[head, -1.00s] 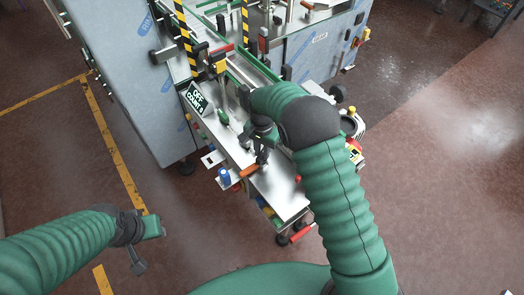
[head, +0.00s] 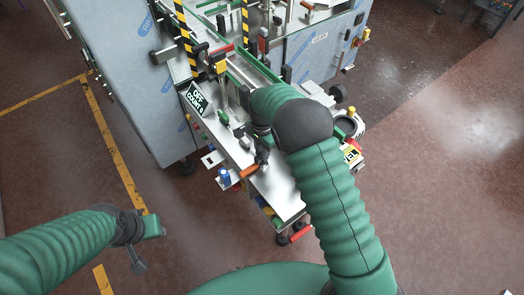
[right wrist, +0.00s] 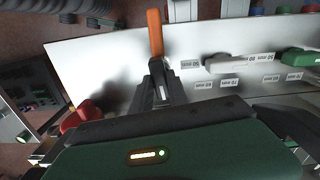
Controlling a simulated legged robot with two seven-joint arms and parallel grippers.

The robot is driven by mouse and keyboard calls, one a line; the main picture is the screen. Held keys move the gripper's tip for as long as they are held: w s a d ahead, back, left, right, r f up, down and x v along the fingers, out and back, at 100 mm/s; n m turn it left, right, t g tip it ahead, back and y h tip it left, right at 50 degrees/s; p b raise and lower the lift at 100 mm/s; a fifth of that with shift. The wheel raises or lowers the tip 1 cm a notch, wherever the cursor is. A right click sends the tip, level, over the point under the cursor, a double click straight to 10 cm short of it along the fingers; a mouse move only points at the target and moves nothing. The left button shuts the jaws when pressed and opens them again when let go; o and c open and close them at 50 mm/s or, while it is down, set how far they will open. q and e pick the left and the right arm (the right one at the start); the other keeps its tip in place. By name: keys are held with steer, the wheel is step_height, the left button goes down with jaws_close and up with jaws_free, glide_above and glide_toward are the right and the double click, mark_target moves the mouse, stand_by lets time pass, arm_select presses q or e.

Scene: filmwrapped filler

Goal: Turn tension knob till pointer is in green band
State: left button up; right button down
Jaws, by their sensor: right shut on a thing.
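My right gripper (head: 259,158) is over the metal bench top of the machine. In the right wrist view its dark fingers (right wrist: 160,88) are shut at the base of an orange handle (right wrist: 154,34). The orange handle also shows in the head view (head: 249,171), at the bench's front edge. Whether this handle is the tension knob I cannot tell. I cannot make out a pointer or a green band in either view. My left gripper (head: 146,244) hangs open and empty over the floor at the lower left, away from the machine.
A blue knob (head: 225,176) sits near the front edge. A green handle (right wrist: 298,57) and several mm labels line the metal plate. A grey cabinet (head: 115,75) stands at left. The floor in front is clear.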

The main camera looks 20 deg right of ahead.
steer(key=c, duration=1.5)
jaws_free()
steer(key=shift+w+r, duration=0.25)
steer(key=shift+w, duration=0.05)
steer(key=shift+o, duration=1.1)
steer(key=shift+s+f, duration=0.15)
step_height(320, 180, up, 17)
steer(key=b, duration=0.2)
steer(key=shift+b, duration=0.35)
steer(key=shift+f, duration=0.15)
steer(key=s+d+f+n+t+b, duration=0.1)
steer(key=s+f+n, duration=0.5)
steer(key=s, duration=0.5)
steer(key=s+d+f+n+t+b, duration=0.1)
steer(key=s+d+f+n+b, duration=0.1)
steer(key=s+f+n, duration=0.4)
steer(key=s+f, duration=0.1)
steer(key=s, duration=0.4)
steer(key=shift+n+t, duration=0.3)
